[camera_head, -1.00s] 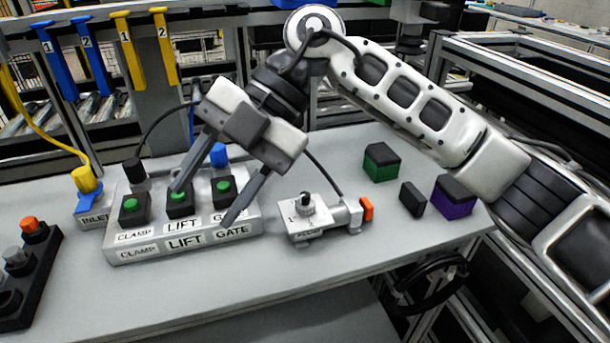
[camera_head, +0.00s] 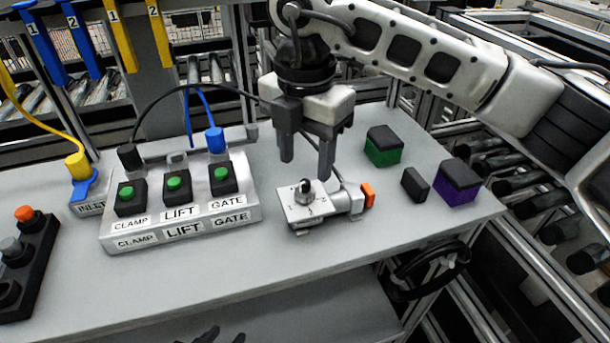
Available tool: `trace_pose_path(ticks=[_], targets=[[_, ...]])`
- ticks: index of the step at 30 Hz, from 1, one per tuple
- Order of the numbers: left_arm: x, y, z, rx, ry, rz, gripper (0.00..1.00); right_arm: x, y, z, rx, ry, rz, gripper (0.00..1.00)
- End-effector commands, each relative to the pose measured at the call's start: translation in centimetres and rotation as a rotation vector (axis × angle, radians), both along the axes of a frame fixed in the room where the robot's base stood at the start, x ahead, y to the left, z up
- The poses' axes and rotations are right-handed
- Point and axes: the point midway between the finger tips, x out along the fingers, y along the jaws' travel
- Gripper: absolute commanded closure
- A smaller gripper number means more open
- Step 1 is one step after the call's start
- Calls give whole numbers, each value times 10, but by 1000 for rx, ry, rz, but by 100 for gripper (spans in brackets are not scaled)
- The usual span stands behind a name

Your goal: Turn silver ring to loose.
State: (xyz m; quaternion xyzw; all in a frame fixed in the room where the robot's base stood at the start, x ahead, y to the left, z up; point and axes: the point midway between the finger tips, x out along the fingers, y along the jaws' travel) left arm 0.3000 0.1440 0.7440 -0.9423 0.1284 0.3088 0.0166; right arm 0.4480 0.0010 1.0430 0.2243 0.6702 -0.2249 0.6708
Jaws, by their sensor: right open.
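The silver ring (camera_head: 304,196) is a small metal collar around a dark-topped knob on a silver plate with number marks (camera_head: 297,212). Its fine marks are too small to read. My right gripper (camera_head: 306,168) hangs fingers-down just above and behind the knob. Its two fingers are apart, with nothing between them, and I cannot tell whether either touches the unit. Dark tips at the bottom edge seem to be my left gripper (camera_head: 215,336); most of it is out of frame.
A silver box with green buttons (camera_head: 180,230) stands left of the plate. An orange-ended fitting (camera_head: 367,195) adjoins the plate on the right. Green (camera_head: 383,150), black (camera_head: 415,186) and purple (camera_head: 456,190) blocks stand farther right. The front of the table is clear.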

Motion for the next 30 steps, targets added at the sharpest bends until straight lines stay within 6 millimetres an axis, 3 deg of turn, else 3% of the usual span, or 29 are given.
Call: trace_pose_path(ticks=[3, 9, 20, 21, 26, 30], targets=[[-1, 1, 1, 6, 4, -2, 64, 0, 0, -22, 0, 4, 0, 50], [-2, 1, 1, 10, 7, -4, 64, 0, 0, -45, 0, 2, 1, 50], [-2, 2, -2, 11, 11, -3, 64, 0, 0, -52, 1, 0, 1, 50], [-2, 2, -2, 13, 11, -3, 64, 0, 0, -52, 1, 0, 1, 53], [-1, 2, -1, 12, 8, -3, 64, 0, 0, -52, 1, 0, 1, 95], [0, 1, 0, 11, 5, -2, 64, 0, 0, -52, 1, 0, 2, 95]])
